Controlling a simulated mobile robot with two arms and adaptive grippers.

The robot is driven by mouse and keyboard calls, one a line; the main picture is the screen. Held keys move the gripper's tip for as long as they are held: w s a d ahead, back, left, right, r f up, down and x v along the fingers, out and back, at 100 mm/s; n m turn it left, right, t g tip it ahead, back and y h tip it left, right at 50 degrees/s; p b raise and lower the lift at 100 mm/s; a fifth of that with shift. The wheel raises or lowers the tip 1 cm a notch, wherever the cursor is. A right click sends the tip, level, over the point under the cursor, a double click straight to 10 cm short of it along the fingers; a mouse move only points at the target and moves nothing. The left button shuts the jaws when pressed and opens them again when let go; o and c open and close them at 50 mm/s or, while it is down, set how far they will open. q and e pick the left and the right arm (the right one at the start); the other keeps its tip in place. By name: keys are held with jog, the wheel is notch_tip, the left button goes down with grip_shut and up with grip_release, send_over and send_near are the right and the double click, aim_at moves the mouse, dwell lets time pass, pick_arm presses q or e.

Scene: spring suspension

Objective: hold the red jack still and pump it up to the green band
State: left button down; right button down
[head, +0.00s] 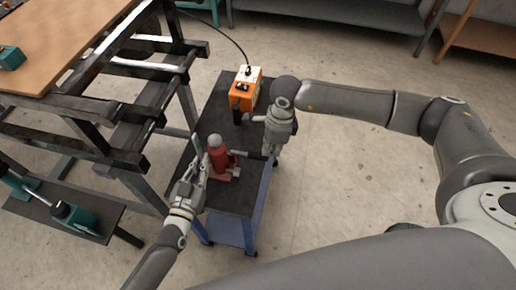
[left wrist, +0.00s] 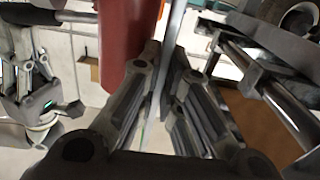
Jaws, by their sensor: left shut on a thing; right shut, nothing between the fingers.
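The red jack (head: 219,158) stands upright on the dark cart top, with a grey round head. Its short lever points right in the head view. A thin pale upright strip, green in the head view (head: 198,145), stands beside it. My left gripper (head: 204,160) is at the jack's left side. In the left wrist view its fingers (left wrist: 167,62) close on the pale strip (left wrist: 172,35), with the red body (left wrist: 128,40) just left of them. My right gripper (head: 268,153) is shut and empty, pointing down near the lever's end; whether they touch is unclear.
An orange box (head: 246,87) with a black cable stands at the back of the cart (head: 225,117). A dark metal frame table (head: 120,110) stands close on the left. Floor to the right is clear.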

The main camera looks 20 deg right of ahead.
notch_tip(320, 180, up, 12)
jog(key=d, duration=0.1)
jog(key=shift+s+f, duration=0.2)
jog(key=shift+f, duration=0.05)
dwell(1.1)
jog(key=a, duration=0.1)
jog(key=a+f, duration=0.1)
jog(key=w+a, duration=0.1)
jog(key=shift+a+f, duration=0.1)
jog(key=shift+f, duration=0.25)
send_over(259, 154)
jog(key=shift+s+d+f, duration=0.1)
jog(key=shift+d+f, duration=0.1)
jog(key=shift+f, duration=1.5)
jog(key=shift+s+d+f, duration=0.1)
jog(key=shift+d+f, duration=0.05)
jog(key=shift+f, duration=1.5)
jog(key=shift+a+f, duration=0.1)
jog(key=shift+f, duration=0.05)
